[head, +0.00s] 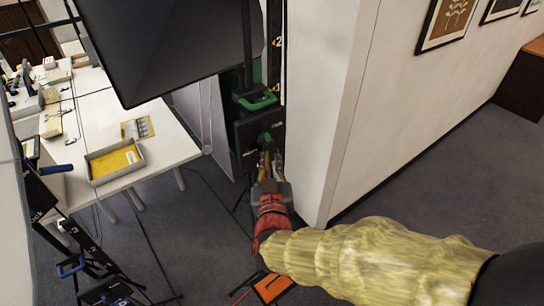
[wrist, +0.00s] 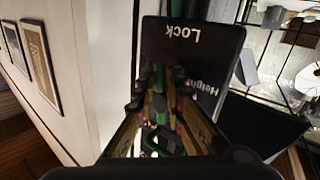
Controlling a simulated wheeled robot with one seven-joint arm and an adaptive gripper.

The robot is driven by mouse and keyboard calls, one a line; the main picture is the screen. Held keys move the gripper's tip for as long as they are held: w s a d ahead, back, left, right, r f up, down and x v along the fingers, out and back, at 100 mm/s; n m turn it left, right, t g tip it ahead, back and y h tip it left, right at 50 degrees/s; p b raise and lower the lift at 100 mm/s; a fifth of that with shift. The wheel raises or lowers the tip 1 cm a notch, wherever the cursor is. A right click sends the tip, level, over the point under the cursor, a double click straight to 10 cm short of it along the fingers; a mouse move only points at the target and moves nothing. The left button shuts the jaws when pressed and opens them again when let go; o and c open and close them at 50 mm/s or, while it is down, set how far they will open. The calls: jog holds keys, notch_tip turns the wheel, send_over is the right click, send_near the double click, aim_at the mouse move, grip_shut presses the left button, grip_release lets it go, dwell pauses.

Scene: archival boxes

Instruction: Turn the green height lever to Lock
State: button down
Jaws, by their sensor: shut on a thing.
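The green height lever (wrist: 158,78) is mounted on a black plate (wrist: 215,48) marked "Lock" and "Height", with the words upside down in the wrist view. In the head view the lever's green hub (head: 265,139) shows on the dark post beside the white wall end. My gripper (head: 268,160) reaches it from below and is shut on the lever, with a finger on each side in the wrist view (wrist: 170,100). The fingers hide much of the lever, so I cannot tell its exact angle against the markings.
The white wall end (head: 320,120) stands close on the right. A white table (head: 85,120) with a tray (head: 115,160) is at the left. An orange-black item (head: 271,288) lies on the floor.

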jog(key=shift+s+a+r+m+g+p, duration=0.2)
jog(key=shift+r+m+g+p, duration=0.1)
jog(key=shift+m+g+p, duration=0.3)
jog(key=shift+f+m, duration=0.2)
jog(key=shift+m, duration=0.1)
jog(key=c, duration=1.9)
grip_release()
jog(key=shift+a, duration=0.1)
jog(key=s, duration=0.4)
jog(key=s+r, duration=0.1)
jog(key=s, duration=0.3)
jog(key=s+r, duration=0.1)
jog(key=s, duration=0.3)
